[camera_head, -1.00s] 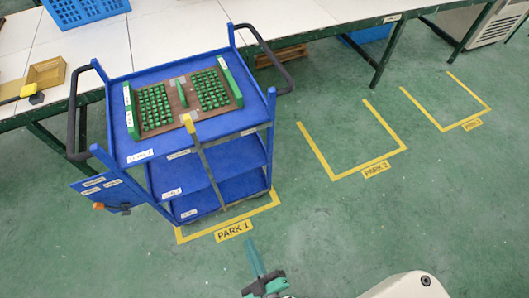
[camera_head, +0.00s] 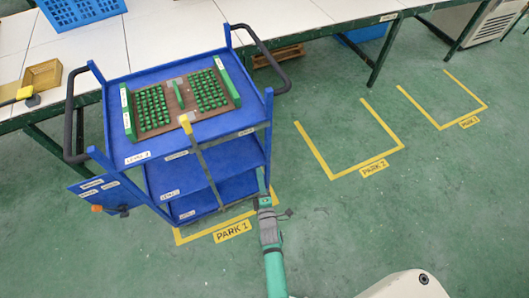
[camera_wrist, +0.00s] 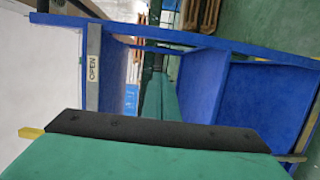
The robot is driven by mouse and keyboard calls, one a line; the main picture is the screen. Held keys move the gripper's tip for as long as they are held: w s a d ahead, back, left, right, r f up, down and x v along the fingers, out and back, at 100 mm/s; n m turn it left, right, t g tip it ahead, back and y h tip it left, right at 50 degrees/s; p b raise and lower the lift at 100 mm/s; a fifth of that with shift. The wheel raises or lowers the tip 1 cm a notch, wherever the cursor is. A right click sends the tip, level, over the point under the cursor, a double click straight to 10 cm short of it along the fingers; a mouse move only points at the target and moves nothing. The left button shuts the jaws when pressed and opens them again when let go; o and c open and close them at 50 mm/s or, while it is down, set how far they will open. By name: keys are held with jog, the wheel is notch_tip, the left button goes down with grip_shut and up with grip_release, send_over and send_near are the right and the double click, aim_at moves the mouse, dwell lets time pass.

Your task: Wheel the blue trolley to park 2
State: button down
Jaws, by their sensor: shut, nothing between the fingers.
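The blue trolley (camera_head: 210,150) stands in the bay marked PARK 1 (camera_head: 232,231), beside the white-topped table. It has several shelves and a black handle at each end, and a board of green pieces (camera_head: 180,102) lies on its top. A yellow-topped bar (camera_head: 185,124) stands at its front side. The park 2 bay (camera_head: 335,178) is an empty yellow outline to the right. My gripper (camera_head: 262,180) is shut and empty, in front of the trolley's lower right corner; contact cannot be told.
The white-topped table (camera_head: 190,25) runs along the back, its green leg (camera_head: 382,55) near park 2. Another empty bay (camera_head: 445,102) lies farther right. A blue crate (camera_head: 80,10) sits on the table. Green floor around park 2 is clear.

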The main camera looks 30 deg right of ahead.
jog(key=w+d, duration=0.6)
jog(key=w, duration=0.3)
jog(key=shift+w+d, duration=0.25)
jog(key=shift+d, duration=0.1)
jog(key=shift+d, duration=0.1)
dwell(0.4)
